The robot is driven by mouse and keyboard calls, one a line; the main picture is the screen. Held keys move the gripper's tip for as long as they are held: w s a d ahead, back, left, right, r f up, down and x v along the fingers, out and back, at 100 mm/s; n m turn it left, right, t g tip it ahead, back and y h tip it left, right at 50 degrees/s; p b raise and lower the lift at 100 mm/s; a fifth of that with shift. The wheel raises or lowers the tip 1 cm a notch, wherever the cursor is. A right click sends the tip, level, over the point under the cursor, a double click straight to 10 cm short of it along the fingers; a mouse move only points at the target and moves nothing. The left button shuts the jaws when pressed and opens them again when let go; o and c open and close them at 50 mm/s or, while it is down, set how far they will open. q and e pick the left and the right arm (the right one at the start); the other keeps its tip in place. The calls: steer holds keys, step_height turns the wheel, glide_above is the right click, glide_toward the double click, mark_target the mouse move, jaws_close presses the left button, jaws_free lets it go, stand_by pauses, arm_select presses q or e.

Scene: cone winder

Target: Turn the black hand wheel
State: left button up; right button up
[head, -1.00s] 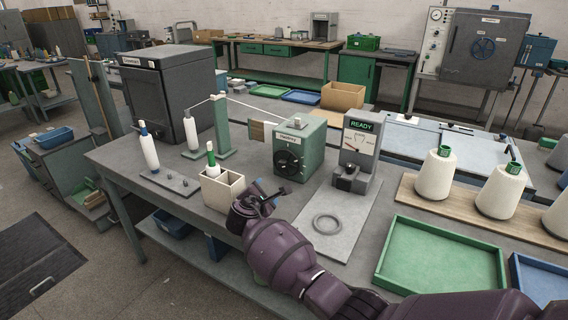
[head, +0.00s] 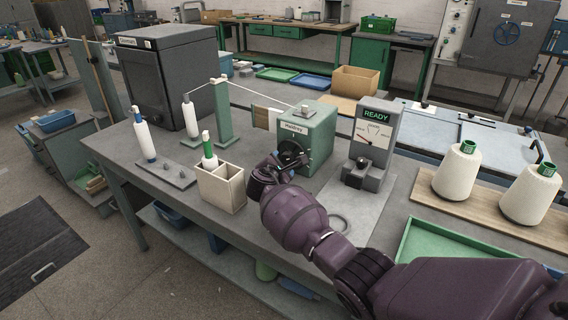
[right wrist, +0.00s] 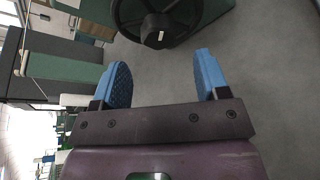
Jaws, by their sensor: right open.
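The black hand wheel (head: 289,152) is on the front of the green winder box (head: 318,140). My right arm covers its lower part in the head view. In the right wrist view the wheel (right wrist: 185,22) is at the top, with its dark knob (right wrist: 157,36) pointing towards me. My right gripper (head: 284,166) is in front of the wheel. In the right wrist view its two blue fingers (right wrist: 162,72) are spread apart with nothing between them. The knob is just beyond the fingertips, roughly in line with the gap. My left gripper is not in view.
A grey gauge unit reading READY (head: 372,140) stands right of the winder. A thread runs from the green post (head: 221,112) to the winder. White cones (head: 457,170) stand at the right.

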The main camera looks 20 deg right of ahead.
mark_target(286, 159)
steer(key=b+x, duration=0.1)
steer(key=x, duration=0.3)
steer(key=shift+f, duration=0.2)
steer(key=shift+w+d+b, duration=0.2)
steer(key=shift+w+b, duration=0.1)
steer(key=shift+w, duration=0.05)
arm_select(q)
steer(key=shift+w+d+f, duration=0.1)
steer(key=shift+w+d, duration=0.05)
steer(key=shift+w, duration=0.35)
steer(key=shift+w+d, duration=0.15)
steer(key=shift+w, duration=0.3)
arm_select(e)
steer(key=shift+r, duration=0.1)
steer(key=shift+c, duration=0.3)
